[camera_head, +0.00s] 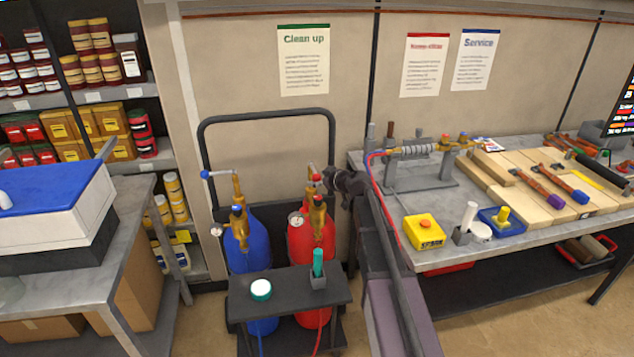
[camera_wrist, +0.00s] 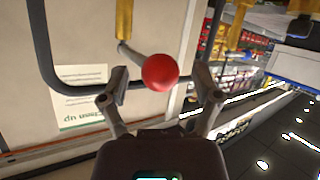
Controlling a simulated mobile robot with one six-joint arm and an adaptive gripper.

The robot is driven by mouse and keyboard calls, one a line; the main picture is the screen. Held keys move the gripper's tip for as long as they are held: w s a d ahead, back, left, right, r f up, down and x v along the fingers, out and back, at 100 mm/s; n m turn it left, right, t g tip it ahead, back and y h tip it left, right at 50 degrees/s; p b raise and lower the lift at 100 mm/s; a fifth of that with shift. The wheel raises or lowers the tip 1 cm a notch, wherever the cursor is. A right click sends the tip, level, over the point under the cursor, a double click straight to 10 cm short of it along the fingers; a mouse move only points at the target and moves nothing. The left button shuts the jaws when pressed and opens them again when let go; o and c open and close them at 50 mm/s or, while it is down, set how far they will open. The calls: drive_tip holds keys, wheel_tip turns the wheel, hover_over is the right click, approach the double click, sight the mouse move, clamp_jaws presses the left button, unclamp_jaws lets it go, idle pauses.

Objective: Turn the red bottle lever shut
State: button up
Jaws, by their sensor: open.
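The red bottle (camera_head: 300,243) stands on a dark cart, with a brass valve (camera_head: 317,217) on top. Its lever is a thin rod ending in a red ball (camera_head: 316,177). In the wrist view the red ball (camera_wrist: 160,72) lies between the two fingertips, with gaps on both sides; its rod runs up-left to the brass valve stem (camera_wrist: 123,20). My gripper (camera_head: 333,180) is right beside the lever in the head view and hides part of it. In the wrist view my gripper (camera_wrist: 160,88) is open around the ball, with nothing clamped.
A blue bottle (camera_head: 247,245) with a blue-balled lever (camera_head: 206,174) stands to the left. The cart's black handle (camera_head: 265,115) rises behind the bottles. A cluttered workbench (camera_head: 395,215) stands right.

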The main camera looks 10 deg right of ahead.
drive_tip(key=shift+w+a+f, duration=0.1)
drive_tip(key=shift+w+a, duration=0.1)
drive_tip(key=shift+w, duration=0.1)
clamp_jaws()
drive_tip(key=shift+a, duration=0.15)
